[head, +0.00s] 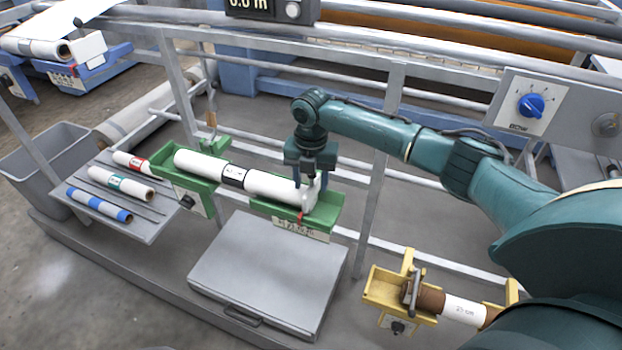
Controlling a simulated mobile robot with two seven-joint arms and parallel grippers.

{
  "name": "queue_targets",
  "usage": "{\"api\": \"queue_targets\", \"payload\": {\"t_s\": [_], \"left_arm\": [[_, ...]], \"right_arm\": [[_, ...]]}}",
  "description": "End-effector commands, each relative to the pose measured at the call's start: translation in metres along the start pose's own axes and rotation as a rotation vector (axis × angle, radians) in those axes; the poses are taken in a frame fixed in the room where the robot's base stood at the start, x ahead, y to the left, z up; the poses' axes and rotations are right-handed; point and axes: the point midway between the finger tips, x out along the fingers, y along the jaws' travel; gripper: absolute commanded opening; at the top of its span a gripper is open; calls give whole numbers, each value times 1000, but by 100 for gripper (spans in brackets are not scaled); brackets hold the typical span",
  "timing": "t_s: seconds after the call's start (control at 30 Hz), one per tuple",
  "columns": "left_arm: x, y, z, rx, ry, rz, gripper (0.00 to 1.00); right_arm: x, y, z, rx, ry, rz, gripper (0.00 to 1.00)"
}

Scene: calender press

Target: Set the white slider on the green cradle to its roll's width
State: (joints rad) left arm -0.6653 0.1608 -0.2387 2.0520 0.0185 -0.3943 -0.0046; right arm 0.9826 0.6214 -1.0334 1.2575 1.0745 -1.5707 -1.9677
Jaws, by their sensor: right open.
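The green cradle (188,184) stands in the middle, behind the grey case. A white roll (200,165) with a dark-edged label band (233,175) lies along it. The white slider (312,197) is at the cradle's right end, beside the roll's right end. A red pointer (300,216) shows below it, over a pale scale strip (302,231) on the cradle's front. My right gripper (308,181) is open and points down at the slider. Its fingers partly hide the slider, and I cannot tell whether they touch it. My left gripper is out of view.
A yellow cradle (383,288) with a brown roll stands at right. A grey case (262,270) lies in front. A side shelf (150,226) holds several small rolls, next to a grey bin (40,160). A panel with a blue knob (531,105) is upper right. Rails run behind.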

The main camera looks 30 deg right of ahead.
Motion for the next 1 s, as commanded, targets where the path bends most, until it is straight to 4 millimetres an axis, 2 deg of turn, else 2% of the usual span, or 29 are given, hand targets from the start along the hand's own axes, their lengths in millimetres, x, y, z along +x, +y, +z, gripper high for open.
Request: {"api": "queue_targets", "payload": {"t_s": [0.17, 0.27, 0.37, 0.7, 0.83, 1.0], "left_arm": [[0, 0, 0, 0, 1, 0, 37], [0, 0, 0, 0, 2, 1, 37], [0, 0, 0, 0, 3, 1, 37], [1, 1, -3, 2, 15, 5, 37], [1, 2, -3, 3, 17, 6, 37], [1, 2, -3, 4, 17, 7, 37]], "right_arm": [[0, 0, 0, 0, 1, -1, 45], [-9, 0, 0, 0, 0, 1, 45], [-26, 0, 1, -1, -2, 3, 45], [-100, 0, 1, -1, -3, 2, 45], [-119, 1, 0, 0, -1, 2, 45], [-131, 0, 0, 0, 0, 1, 45]]}}
